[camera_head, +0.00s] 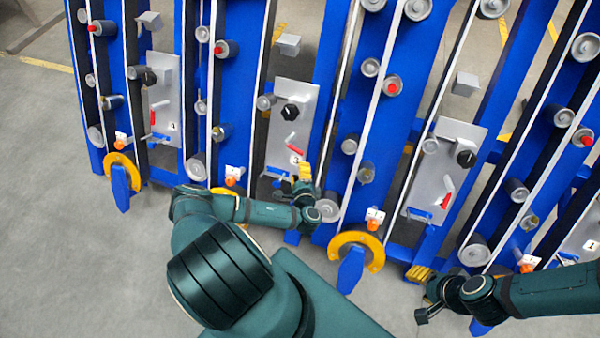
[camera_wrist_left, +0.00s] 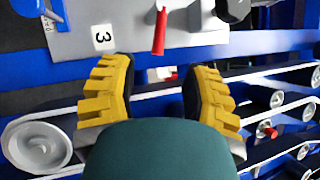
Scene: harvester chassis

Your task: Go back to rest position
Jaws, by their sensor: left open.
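My left gripper (camera_head: 302,178) is in front of the lower end of the second grey panel (camera_head: 292,120) from the left, near its red handle (camera_head: 297,145). In the left wrist view its two yellow ribbed fingers (camera_wrist_left: 157,85) stand wide apart. Nothing is held between them. The red handle (camera_wrist_left: 160,32) shows beyond the fingertips, beside a white numbered label (camera_wrist_left: 103,38). My right gripper (camera_head: 422,285) is at the lower right, by the foot of the blue chassis (camera_head: 345,120). Its yellow fingertips show, but its opening is too small to make out.
Yellow curved brackets (camera_head: 357,247) stick out along the chassis's near edge, close to both arms. Grey rollers (camera_head: 327,208) and small orange-and-white parts (camera_head: 375,218) line the beams. Bare grey floor (camera_head: 60,220) lies open at the left.

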